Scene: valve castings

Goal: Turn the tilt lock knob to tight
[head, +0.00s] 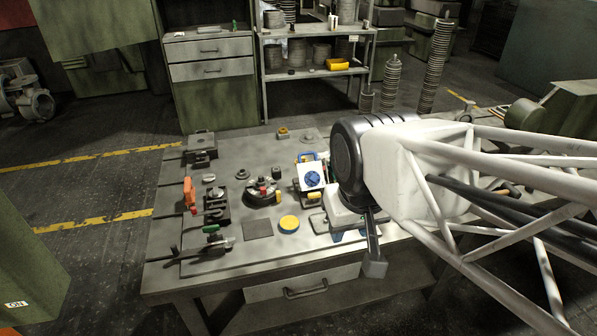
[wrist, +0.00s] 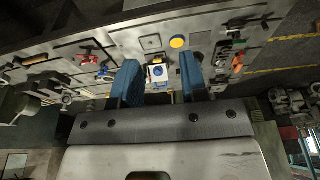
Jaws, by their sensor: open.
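A small stand with a tilted white plate bearing a blue disc (head: 312,178) is on the bench, just left of my arm in the head view. It also shows in the wrist view between my fingers, as a white plate with a blue disc (wrist: 157,73). I cannot make out for sure which part is the tilt lock knob, or its setting. My gripper (wrist: 160,64) is open, its two blue-padded fingers apart with nothing held. In the head view it points down over the bench, right of the stand, partly hidden by my wrist.
The bench (head: 172,268) holds a round yellow-topped piece (head: 289,224), a dark square mat (head: 258,229), a black fixture with red and yellow parts (head: 263,193) and clamps along the left. Bare bench top shows at front left. A shelf (head: 318,73) stands behind.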

